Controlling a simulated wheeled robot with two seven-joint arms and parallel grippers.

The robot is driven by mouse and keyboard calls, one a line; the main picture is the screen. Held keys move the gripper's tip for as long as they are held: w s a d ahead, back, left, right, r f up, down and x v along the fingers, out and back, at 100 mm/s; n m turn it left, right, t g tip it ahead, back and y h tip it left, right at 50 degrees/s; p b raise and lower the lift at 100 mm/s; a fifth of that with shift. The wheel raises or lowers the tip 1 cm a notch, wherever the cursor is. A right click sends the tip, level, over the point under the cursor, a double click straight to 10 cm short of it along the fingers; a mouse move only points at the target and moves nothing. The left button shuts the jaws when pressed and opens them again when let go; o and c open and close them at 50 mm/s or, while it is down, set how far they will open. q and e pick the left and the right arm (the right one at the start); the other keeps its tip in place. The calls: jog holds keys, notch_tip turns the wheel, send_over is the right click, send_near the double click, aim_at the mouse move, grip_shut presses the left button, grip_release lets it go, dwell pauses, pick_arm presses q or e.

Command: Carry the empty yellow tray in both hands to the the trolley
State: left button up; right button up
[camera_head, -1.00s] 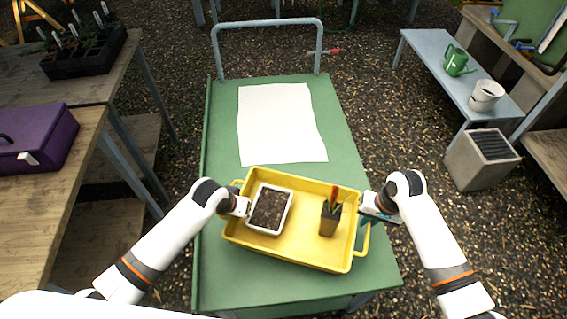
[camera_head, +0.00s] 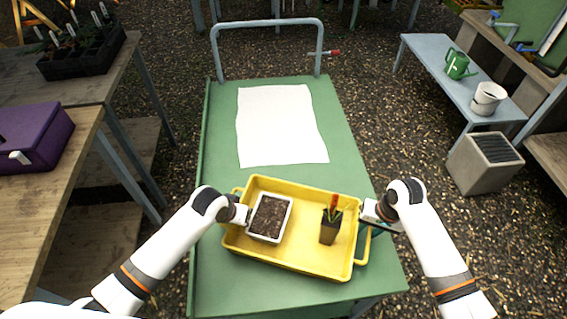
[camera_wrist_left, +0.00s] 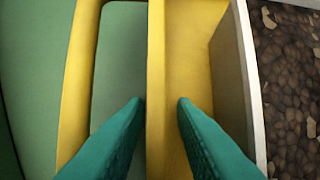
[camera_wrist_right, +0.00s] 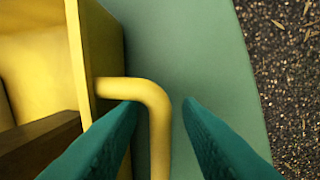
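The yellow tray (camera_head: 300,262) is over the near half of the green trolley (camera_head: 225,285); whether it touches the top is hard to tell. It is not empty: a white pot of soil (camera_head: 269,217) and a dark pot with a small plant (camera_head: 329,228) stand in it. My left gripper (camera_wrist_left: 160,100) is open, its fingers on either side of the tray's left wall, one in the handle opening and one inside beside the white pot. My right gripper (camera_wrist_right: 160,102) is open, with gaps beside the tray's right handle (camera_wrist_right: 140,90) between its fingers.
A white sheet (camera_head: 280,125) lies on the trolley beyond the tray. A wooden bench with a purple box (camera_head: 35,140) is at left. A blue-grey bench (camera_head: 440,75) with a green watering can (camera_head: 456,64) and white bucket (camera_head: 488,98) is at right. Gravel lies between.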

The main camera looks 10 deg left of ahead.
pick_arm(q)
jog(key=v, duration=1.1)
jog(key=shift+s+r, duration=0.15)
jog(key=shift+r, duration=0.3)
pick_arm(e)
jog(key=shift+r, duration=0.25)
notch_tip(320, 180, up, 11)
jog(key=d, duration=0.2)
jog(key=shift+s+r, duration=0.15)
jog(key=shift+r, duration=0.05)
jog(key=shift+f, duration=0.1)
